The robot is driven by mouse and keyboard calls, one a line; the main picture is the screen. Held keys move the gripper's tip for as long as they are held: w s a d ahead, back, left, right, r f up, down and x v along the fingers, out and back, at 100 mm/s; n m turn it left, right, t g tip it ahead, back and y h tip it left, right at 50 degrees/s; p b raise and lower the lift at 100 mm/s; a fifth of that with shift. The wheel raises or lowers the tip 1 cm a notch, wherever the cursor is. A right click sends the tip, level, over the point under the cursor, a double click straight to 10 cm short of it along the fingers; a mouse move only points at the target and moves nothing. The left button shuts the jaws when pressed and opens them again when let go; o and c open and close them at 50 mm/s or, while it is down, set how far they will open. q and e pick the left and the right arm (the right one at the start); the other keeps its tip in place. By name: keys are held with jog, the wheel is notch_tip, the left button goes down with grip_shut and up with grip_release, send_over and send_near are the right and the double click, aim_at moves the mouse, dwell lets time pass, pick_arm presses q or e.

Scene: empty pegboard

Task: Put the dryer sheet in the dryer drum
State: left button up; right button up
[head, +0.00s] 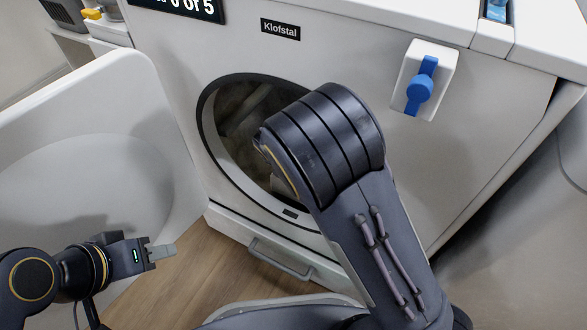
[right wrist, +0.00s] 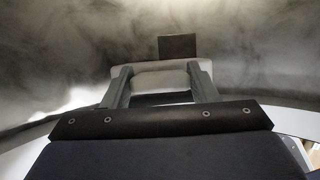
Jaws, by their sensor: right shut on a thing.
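The white dryer (head: 330,60) stands ahead of me, with a round, dark-rimmed opening (head: 240,110) in its front. My right arm covers the right part of the opening and hides my right gripper in the head view. In the right wrist view, my right gripper (right wrist: 163,84) is inside the grey drum (right wrist: 70,60). Its two fingers are shut on a pale, flat piece, seemingly the dryer sheet (right wrist: 158,77). My left gripper (head: 162,253) is low at the left, away from the opening, with nothing visible in it. Its finger gap is unclear.
A large white curved shell (head: 90,150) stands at the left, beside the dryer. A white box with a blue knob (head: 420,88) is on the dryer's right front. A grey handle (head: 280,260) sits below the opening. A dark square (right wrist: 178,47) shows beyond the right fingers.

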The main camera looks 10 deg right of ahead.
jog(key=shift+f, duration=0.45)
jog(key=o, duration=1.2)
jog(key=shift+c, duration=0.2)
jog(key=shift+r, duration=0.55)
jog(key=p+v, duration=0.4)
jog(key=v, duration=0.3)
jog(key=shift+r, duration=0.35)
jog(key=shift+s+a, duration=0.1)
jog(key=shift+s, duration=0.05)
